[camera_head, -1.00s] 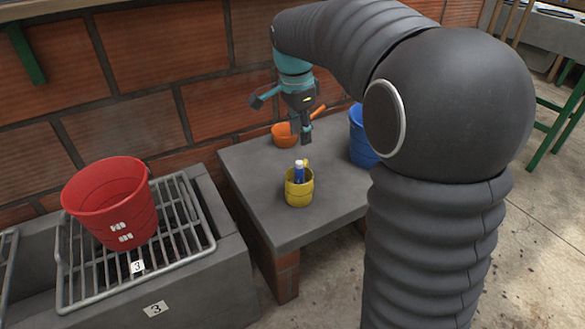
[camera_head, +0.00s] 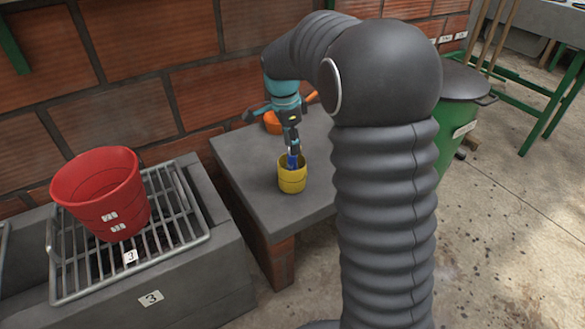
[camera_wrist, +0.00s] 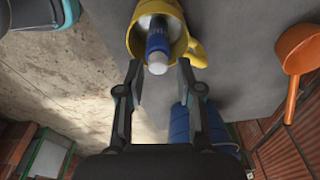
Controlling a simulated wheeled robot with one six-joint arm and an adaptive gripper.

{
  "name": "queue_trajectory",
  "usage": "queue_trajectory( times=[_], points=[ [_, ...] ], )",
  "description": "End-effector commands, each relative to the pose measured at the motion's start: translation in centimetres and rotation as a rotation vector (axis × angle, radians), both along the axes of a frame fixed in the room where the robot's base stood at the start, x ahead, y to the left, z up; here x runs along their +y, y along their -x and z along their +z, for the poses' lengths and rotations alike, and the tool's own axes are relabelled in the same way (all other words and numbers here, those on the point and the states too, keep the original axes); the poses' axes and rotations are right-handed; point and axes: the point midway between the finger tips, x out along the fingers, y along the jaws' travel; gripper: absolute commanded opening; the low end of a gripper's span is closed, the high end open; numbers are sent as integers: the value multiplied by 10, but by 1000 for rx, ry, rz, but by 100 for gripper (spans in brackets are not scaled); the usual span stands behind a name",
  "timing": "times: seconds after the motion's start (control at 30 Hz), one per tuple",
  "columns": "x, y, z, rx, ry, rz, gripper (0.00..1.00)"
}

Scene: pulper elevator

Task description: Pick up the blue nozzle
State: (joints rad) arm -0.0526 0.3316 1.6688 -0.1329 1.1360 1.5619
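The blue nozzle (camera_wrist: 157,42) with a white tip stands in a yellow mug (camera_wrist: 192,50) in the wrist view. In the head view the yellow mug (camera_head: 292,179) is on the grey slab, and a bit of the blue nozzle (camera_head: 292,161) shows at its rim. My gripper (camera_wrist: 158,68) is open, its two fingers to either side of the nozzle's white tip in the wrist view. In the head view my gripper (camera_head: 292,150) is just above the mug. Whether a finger touches the nozzle cannot be told.
The slab (camera_head: 252,180) also carries an orange ladle (camera_head: 273,122) at the back and, in the wrist view, a blue container (camera_wrist: 180,125). A red bucket (camera_head: 100,195) sits on a metal grate (camera_head: 190,222) at left. A green bin (camera_head: 455,125) stands at right.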

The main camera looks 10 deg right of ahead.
Motion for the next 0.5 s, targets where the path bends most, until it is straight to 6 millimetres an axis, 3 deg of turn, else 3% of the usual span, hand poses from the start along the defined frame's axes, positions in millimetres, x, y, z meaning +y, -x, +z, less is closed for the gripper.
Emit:
queue_trajectory(
  times=[0.3,0.5],
  points=[
    [-2,2,-41,3,0,0,36],
    [-3,1,-51,1,0,0,36]
  ],
)
